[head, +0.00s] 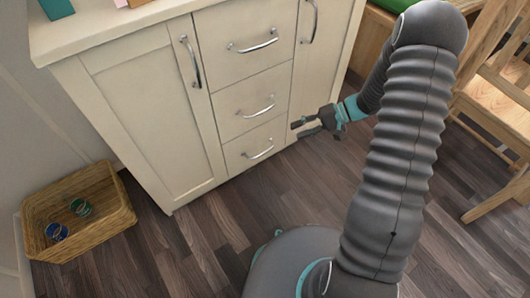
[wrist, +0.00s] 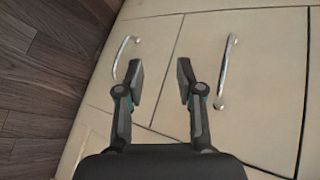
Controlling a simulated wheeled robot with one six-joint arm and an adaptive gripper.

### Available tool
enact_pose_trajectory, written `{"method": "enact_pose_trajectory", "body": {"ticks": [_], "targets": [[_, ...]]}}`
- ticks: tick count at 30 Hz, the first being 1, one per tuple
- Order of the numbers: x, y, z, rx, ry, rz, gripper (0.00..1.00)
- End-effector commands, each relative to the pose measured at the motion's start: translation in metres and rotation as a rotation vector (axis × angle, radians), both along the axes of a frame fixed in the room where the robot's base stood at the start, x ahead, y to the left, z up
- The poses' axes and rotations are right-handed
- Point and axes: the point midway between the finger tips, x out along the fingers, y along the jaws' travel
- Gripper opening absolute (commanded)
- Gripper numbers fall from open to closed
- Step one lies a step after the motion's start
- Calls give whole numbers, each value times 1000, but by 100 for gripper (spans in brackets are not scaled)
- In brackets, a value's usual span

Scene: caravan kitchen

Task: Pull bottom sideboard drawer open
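The cream sideboard (head: 155,110) has a column of three drawers. The bottom drawer (head: 238,156) is shut, with a curved metal handle (head: 258,150). In the wrist view the bottom drawer's handle (wrist: 124,58) is left of my fingers, on the floor side. The middle drawer's handle (wrist: 226,70) is to their right. My gripper (head: 299,128) is open and empty, in front of the sideboard, right of the bottom handle and somewhat higher in the head picture. In the wrist view my open fingers (wrist: 161,80) point at the drawer fronts between the two handles, touching neither.
A wicker basket (head: 100,205) with small cans stands on the floor left of the sideboard. A wooden chair (head: 500,85) stands at the right. The dark wood floor (head: 215,225) before the drawers is clear apart from my base.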

Motion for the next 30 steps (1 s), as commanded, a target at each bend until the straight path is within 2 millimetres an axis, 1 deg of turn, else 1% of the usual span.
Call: {"method": "enact_pose_trajectory", "body": {"ticks": [1, 6, 9, 13, 15, 18, 22, 26, 30], "targets": [[4, -2, -22, 37, 11, -23, 37], [16, -8, -81, 147, 8, -108, 37], [19, -11, -112, 199, 4, -158, 37], [21, -15, -142, 244, -7, -209, 37], [21, -16, -153, 259, -12, -227, 37], [22, -17, -162, 270, -16, -245, 37], [23, -11, -166, 275, -19, -249, 37], [25, 5, -169, 275, -17, -246, 37], [28, 30, -175, 275, -16, -245, 37]]}}
